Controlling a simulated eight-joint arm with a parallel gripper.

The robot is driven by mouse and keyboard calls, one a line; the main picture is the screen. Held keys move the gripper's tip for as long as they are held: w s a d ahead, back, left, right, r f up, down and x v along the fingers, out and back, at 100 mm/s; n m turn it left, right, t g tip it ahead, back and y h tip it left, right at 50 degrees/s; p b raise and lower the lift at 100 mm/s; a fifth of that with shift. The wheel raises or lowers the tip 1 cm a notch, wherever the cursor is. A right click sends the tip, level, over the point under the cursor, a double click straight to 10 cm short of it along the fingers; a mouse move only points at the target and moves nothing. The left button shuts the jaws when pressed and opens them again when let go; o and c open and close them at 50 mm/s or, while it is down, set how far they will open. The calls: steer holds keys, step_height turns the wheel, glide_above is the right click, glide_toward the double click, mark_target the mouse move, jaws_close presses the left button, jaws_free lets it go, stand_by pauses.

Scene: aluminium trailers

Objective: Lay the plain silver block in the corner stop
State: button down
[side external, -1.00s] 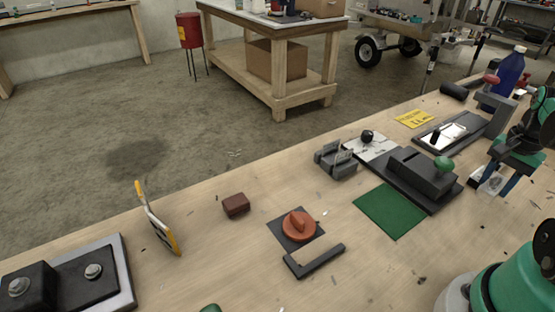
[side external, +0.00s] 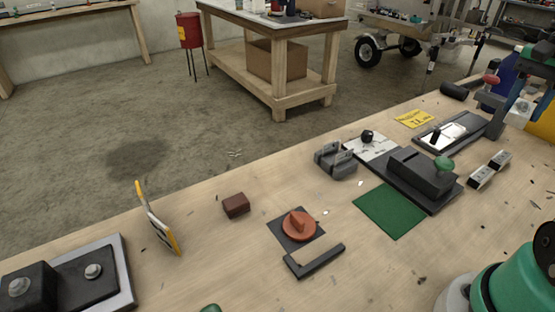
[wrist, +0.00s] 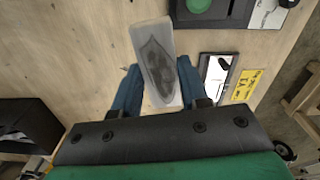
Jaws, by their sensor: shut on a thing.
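The plain silver block (wrist: 153,50) is between the blue fingers of my gripper (wrist: 160,72) in the wrist view; it is a long light-grey slab with a dark reflection on its face. My gripper is shut on it and clear of the bench. In the side external view my gripper (side external: 522,95) is at the upper right edge, partly cut off, and the block in it is hard to make out. The corner stop, a dark L-shaped bracket (side external: 316,260), lies empty on the bench at the lower middle, in front of the orange knob.
An orange knob (side external: 298,225) on a dark plate stands close behind the stop. A brown block (side external: 236,205) sits left.

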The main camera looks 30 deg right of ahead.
steer(key=w+a+f+n, duration=0.2)
steer(key=w+a+n, duration=1.5)
steer(key=a, duration=0.5)
steer(key=s+a+f+m, duration=0.8)
steer(key=a+f+m, duration=0.3)
steer(key=m, duration=0.8)
steer(key=shift+s+a+f, duration=0.1)
steer(key=shift+a+f, duration=0.1)
steer(key=shift+f, duration=1.25)
steer(key=shift+a+f, duration=0.2)
steer(key=shift+f, duration=1.2)
